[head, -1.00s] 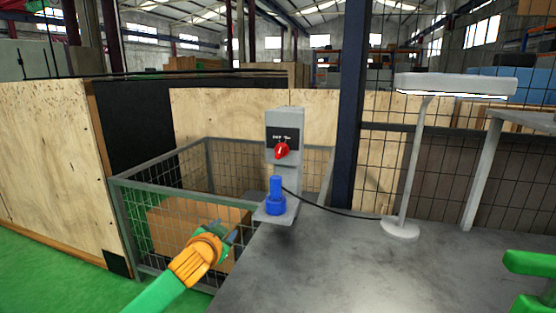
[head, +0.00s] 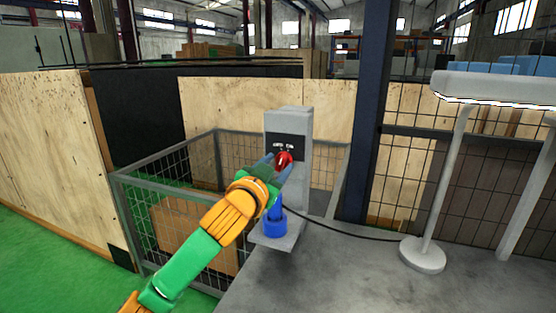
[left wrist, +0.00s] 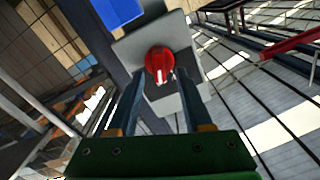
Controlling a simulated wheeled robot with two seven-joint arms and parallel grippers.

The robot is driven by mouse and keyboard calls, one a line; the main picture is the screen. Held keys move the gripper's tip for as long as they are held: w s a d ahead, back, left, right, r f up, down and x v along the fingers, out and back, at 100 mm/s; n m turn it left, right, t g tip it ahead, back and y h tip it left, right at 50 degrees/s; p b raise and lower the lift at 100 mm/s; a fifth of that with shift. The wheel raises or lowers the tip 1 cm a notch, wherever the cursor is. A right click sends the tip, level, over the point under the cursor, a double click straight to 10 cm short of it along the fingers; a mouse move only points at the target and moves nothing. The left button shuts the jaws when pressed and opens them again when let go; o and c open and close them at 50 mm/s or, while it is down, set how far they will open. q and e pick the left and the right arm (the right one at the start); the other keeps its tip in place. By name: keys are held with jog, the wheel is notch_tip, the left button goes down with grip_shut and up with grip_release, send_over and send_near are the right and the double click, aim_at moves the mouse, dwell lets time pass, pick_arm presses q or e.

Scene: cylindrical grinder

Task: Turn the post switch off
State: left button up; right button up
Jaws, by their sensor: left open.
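The post switch is a red rotary knob (head: 283,160) on a black plate on the grey post (head: 299,145) at the table's left edge. In the left wrist view the knob (left wrist: 159,64) shows a white mark pointing toward the bottom of that picture. My left gripper (head: 275,160) is open right in front of the knob, its fingers pointing at it. In the left wrist view the fingers (left wrist: 157,100) are apart with the knob just beyond and between their tips. Contact cannot be told. My right gripper is not in view.
A blue cylinder (head: 276,224) stands on the post's foot, just below my left gripper, with a black cable running right. A white lamp (head: 422,253) stands on the grey table (head: 330,285). A mesh cage (head: 150,230) holding a cardboard box lies to the left.

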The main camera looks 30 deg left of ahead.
pick_arm(q)
jog(key=shift+w+a+f, duration=0.1)
jog(key=shift+w+f, duration=0.05)
jog(key=shift+w, duration=0.2)
jog(key=shift+s, duration=0.2)
jog(key=c, duration=0.4)
grip_shut()
jog(key=n, duration=0.2)
jog(key=n+p, duration=0.1)
jog(key=shift+r+n, duration=0.2)
jog(key=shift+n, duration=0.2)
jog(key=shift+s+a+n+p, duration=0.15)
jog(key=shift+n+p, duration=0.7)
jog(key=shift+n, duration=1.15)
jog(key=shift+o, duration=2)
grip_release()
jog(key=shift+w+a+f, duration=0.1)
jog(key=shift+w+f, duration=0.05)
jog(key=shift+w, duration=0.05)
